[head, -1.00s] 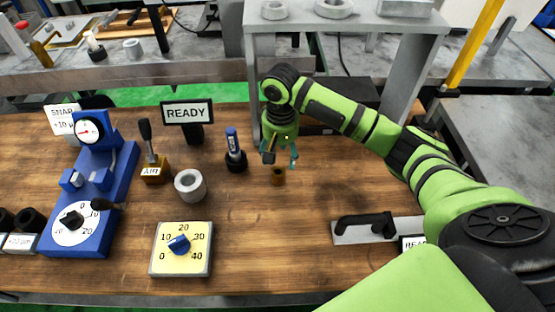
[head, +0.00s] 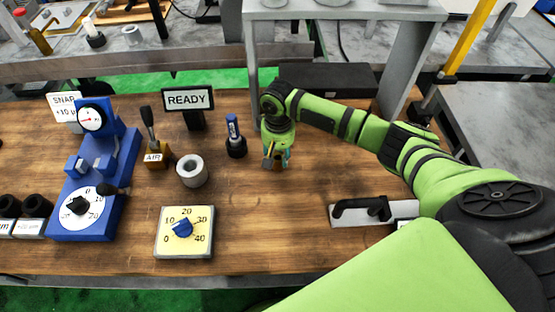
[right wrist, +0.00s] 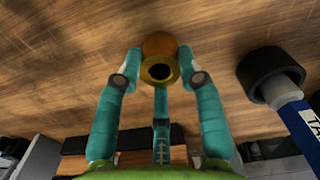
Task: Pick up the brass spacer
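The brass spacer (right wrist: 159,46) is a short upright brass cylinder with a dark hole in its top, seen in the right wrist view. My right gripper (right wrist: 160,60) has its teal fingers on opposite sides of it, with no clear gap at the tips, so it looks shut on the spacer. In the head view my right gripper (head: 276,164) is low over the wooden table, and its fingers hide most of the spacer. Whether the spacer still touches the table is not clear. My left gripper is not in view.
A blue-capped marker in a black holder (head: 235,138) stands close left of my right gripper. A grey ring (head: 192,170), a yellow dial plate (head: 185,248) and a READY sign (head: 188,100) are farther left. A black-handled plate (head: 345,212) lies right. Table in front is clear.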

